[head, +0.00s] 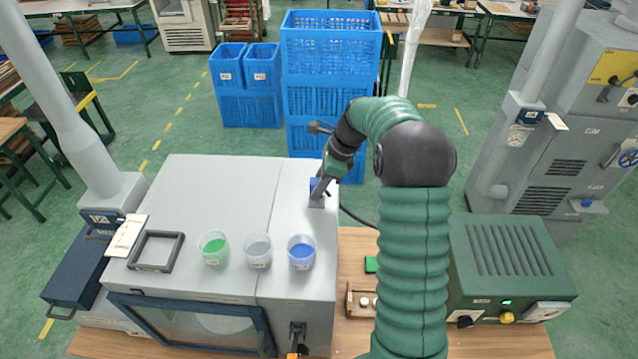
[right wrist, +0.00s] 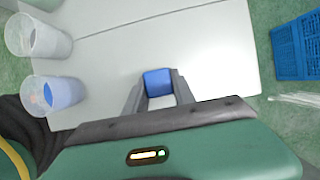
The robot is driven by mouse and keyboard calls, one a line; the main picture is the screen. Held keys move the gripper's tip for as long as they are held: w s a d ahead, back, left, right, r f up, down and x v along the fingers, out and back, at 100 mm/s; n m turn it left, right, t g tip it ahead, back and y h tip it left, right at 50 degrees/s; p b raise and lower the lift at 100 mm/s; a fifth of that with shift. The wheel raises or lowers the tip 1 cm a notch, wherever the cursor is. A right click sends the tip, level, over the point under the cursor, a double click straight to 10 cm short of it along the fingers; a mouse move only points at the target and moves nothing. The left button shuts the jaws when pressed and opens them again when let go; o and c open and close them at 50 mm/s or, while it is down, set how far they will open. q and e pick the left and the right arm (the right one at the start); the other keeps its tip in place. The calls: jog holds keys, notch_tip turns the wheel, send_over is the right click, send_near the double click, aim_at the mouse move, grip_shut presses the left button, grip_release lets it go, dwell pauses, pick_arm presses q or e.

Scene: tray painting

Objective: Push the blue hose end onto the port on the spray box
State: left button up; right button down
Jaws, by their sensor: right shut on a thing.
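The spray box (head: 215,190) is the large light grey cabinet at the left centre, with a dark-framed window in front. My right gripper (head: 318,196) reaches over its right top edge. It is shut on the blue hose end (head: 315,184). In the right wrist view the blue hose end (right wrist: 158,82) sits between the two grey fingers of my right gripper (right wrist: 159,92), over the box's pale top. A dark hose (head: 358,217) runs from near the gripper behind my arm. The port cannot be made out; whether the hose end touches it, I cannot tell. My left gripper is not in view.
Cups of green (head: 214,247), clear (head: 257,250) and blue (head: 301,252) liquid stand on the box top, beside a dark square frame (head: 157,251). A green unit (head: 510,255) stands to the right. Blue crates (head: 330,60) stack behind.

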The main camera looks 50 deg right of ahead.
jog(key=shift+s+a, duration=0.1)
jog(key=shift+a, duration=0.05)
jog(key=shift+f, duration=0.1)
jog(key=shift+d+f, duration=0.25)
jog(key=shift+f, duration=0.25)
jog(key=shift+a, duration=0.1)
dwell(0.3)
jog(key=shift+f, duration=0.45)
dwell(0.3)
jog(key=c, duration=1)
grip_release()
jog(key=shift+o, duration=0.2)
